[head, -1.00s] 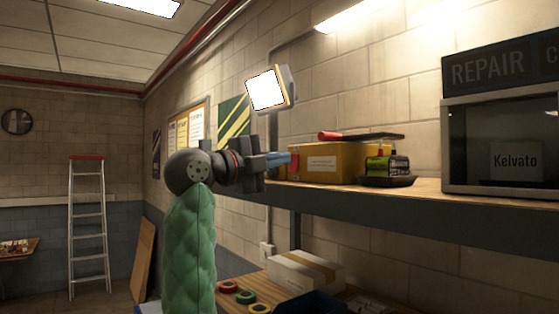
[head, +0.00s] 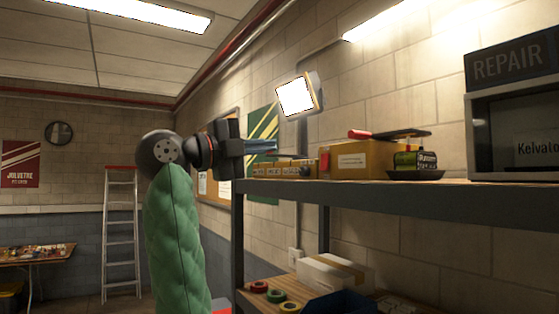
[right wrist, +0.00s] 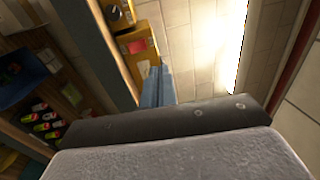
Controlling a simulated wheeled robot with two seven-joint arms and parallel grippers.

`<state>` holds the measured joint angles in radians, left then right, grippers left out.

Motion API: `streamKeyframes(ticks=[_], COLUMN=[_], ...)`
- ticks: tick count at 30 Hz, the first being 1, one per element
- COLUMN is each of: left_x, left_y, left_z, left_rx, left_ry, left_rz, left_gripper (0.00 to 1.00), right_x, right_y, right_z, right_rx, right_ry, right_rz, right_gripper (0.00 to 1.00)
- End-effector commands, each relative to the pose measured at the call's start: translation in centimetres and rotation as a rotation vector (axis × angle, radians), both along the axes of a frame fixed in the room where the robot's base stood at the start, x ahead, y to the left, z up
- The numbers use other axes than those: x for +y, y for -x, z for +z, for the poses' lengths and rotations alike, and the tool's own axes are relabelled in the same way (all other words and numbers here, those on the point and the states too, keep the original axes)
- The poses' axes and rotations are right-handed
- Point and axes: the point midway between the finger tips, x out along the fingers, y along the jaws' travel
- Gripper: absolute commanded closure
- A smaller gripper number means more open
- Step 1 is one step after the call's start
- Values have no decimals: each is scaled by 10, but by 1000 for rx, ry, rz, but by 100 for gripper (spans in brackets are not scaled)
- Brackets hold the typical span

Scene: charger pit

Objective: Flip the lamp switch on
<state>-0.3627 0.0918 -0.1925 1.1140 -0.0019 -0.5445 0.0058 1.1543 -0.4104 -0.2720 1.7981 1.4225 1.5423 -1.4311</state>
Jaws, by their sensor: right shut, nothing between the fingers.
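A square lamp (head: 295,97) on the back wall shows a bright white face, tilted toward the room. A small pale box (head: 295,257) is on the wall below, with a conduit above it; I cannot tell whether it is the lamp's switch. No switch lever can be made out. My right gripper (head: 264,146) is shut and empty, its blue fingers pointing right, near the left end of the shelf and below the lamp in the picture. Its fingers also show in the right wrist view (right wrist: 158,87). My left gripper is out of view.
The upper shelf (head: 420,199) bears a yellow box (head: 360,160), small boxes (head: 287,169), a dark tray with a battery-like item (head: 415,162), and a microwave-like unit (head: 515,125). Below are tape rolls (head: 275,295) and a carton (head: 333,272). A ladder (head: 121,235) stands left.

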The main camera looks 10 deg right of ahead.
Motion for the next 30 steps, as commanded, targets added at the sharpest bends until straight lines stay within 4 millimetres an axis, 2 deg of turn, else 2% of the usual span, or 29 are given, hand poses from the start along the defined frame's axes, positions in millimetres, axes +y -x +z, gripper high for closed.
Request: streamKeyframes(ticks=[9,25,30], left_x=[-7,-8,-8], left_y=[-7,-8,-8], left_z=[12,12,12], left_rx=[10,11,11], left_ry=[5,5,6], left_rz=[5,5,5], left_gripper=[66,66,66], right_x=[15,15,15], right_y=[5,5,5], right_z=[2,2,4], right_rx=[0,-3,-63], right_ry=[-1,-2,-17], right_rz=[-1,-1,9], right_gripper=[100,100,100])
